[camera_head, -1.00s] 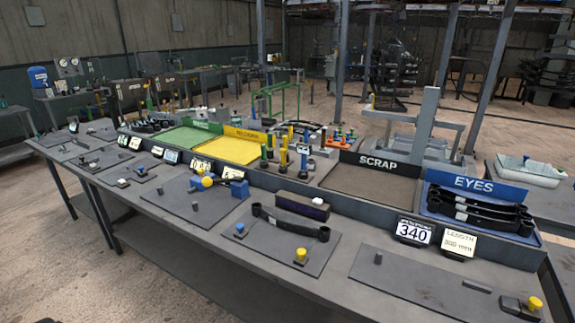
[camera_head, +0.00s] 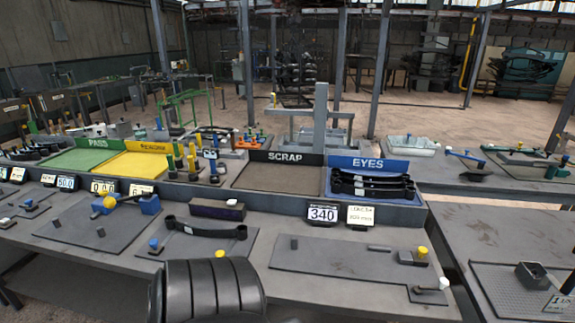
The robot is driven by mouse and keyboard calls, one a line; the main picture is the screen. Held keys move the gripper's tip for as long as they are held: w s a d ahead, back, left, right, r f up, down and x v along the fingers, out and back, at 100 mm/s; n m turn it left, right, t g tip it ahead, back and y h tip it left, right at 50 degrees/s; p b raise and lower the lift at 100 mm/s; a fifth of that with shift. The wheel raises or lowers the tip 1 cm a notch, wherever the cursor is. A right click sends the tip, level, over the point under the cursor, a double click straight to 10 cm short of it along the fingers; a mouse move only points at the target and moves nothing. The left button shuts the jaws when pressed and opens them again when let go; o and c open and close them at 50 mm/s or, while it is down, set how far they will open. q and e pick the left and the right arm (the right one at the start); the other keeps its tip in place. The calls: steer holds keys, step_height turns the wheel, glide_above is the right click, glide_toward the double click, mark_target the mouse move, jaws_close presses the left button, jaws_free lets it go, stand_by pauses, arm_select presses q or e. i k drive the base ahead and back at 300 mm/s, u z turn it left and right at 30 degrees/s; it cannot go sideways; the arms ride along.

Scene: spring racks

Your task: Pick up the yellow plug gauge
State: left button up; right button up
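Upright yellow pieces stand among green and blue ones in the middle of the bench's back row, between the yellow bay and the scrap bay. One yellow piece (camera_head: 178,155) stands at the left and another yellow piece (camera_head: 192,162) just right of it. They look like plug gauges, but they are too small to tell which one is the yellow plug gauge. Neither of my grippers is in view. A dark ribbed part of my arm covers the bench's front edge at bottom centre, well apart from the yellow pieces.
The green PASS bay (camera_head: 80,159) and yellow bay (camera_head: 145,166) lie left. The SCRAP bay (camera_head: 264,178) looks empty. A spring (camera_head: 205,231) lies on a front plate. Another table (camera_head: 500,230) stands right.

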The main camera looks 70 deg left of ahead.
mark_target(192, 171)
steer(key=z, duration=0.75)
steer(key=k, duration=2.5)
steer(key=u, duration=1.7)
